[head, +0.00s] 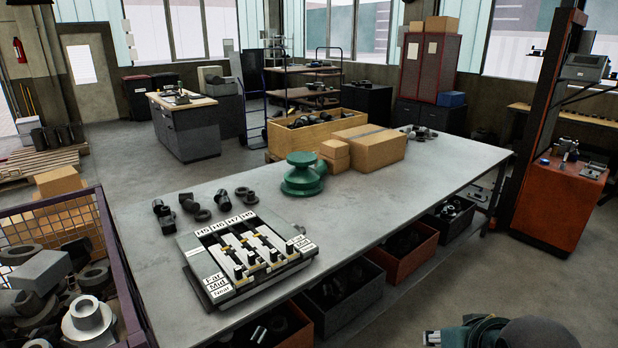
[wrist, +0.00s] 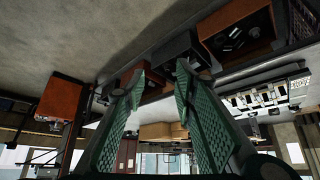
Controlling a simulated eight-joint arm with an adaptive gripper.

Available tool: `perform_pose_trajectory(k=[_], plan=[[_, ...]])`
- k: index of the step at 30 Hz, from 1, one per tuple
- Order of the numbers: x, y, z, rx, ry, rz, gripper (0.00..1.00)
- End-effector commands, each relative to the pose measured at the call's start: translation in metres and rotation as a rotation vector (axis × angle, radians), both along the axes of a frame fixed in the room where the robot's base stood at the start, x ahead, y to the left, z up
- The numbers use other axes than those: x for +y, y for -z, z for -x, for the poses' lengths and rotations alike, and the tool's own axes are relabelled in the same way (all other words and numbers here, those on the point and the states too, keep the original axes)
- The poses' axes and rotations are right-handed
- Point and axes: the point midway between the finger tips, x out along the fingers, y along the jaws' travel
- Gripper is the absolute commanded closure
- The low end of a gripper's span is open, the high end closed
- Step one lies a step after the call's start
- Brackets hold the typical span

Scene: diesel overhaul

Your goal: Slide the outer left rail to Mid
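A slide-rail unit (head: 245,256) lies on the grey workbench in the head view. It has several parallel rails with small plates at their far ends and Far, Mid and Near labels at the left and right sides. The outer left rail (head: 222,252) has a dark knob (head: 238,272) at its near end, close to the Near label. The unit also shows, upside down, at the right of the wrist view (wrist: 262,100). My gripper (wrist: 158,72) has its two green fingers spread apart with nothing between them. It is away from the unit, off the bench's front side.
The workbench (head: 400,185) also carries a green round part (head: 303,175), cardboard boxes (head: 368,147) and several dark metal parts. Open bins (head: 405,255) stand under its front edge. A mesh crate (head: 60,235) of parts stands at the left.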

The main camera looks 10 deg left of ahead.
Motion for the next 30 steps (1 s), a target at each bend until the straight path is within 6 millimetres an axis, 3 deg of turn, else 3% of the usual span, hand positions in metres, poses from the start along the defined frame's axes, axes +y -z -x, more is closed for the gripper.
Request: perform_pose_trajectory(k=[14,20,30], plan=[[0.004,-0.005,-0.005,0.007,-0.01,0.001,0.72],[0.014,-0.019,-0.022,0.029,-0.037,0.005,0.72],[0.045,-0.048,-0.066,0.089,-0.112,0.015,0.72]])
